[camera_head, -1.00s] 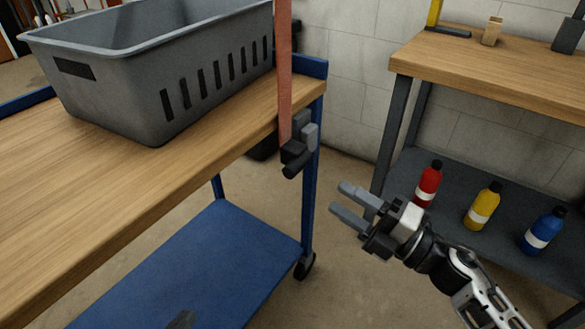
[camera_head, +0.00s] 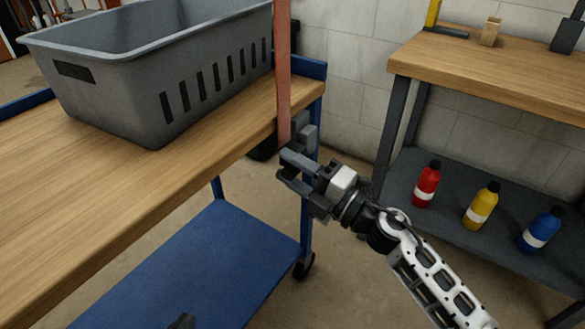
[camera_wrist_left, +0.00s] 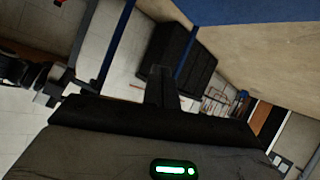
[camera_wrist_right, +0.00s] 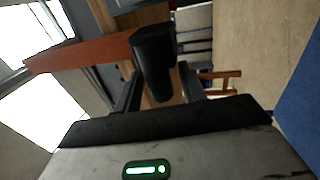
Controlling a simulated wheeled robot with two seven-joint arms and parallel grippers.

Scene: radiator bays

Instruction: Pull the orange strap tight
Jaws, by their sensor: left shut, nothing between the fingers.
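The orange strap (camera_head: 283,75) hangs down across the right end of the grey crate to a grey buckle (camera_head: 307,133) at the trolley's edge. In the right wrist view the strap (camera_wrist_right: 85,55) runs in from the left to a black handle (camera_wrist_right: 153,60). My right gripper (camera_head: 283,166) is at the buckle, partly hiding it. In the right wrist view its fingers (camera_wrist_right: 158,90) are apart, on either side of the handle, with no clear grip on it. My left gripper (camera_head: 183,321) barely shows at the bottom edge; its fingers (camera_wrist_left: 161,88) are together and empty.
The grey crate (camera_head: 120,98) stands on the wooden trolley top (camera_head: 60,180), above a blue lower shelf (camera_head: 190,265). To the right is a workbench (camera_head: 500,75) with red (camera_head: 426,185), yellow (camera_head: 482,206) and blue (camera_head: 541,231) bottles below. Floor shows between them.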

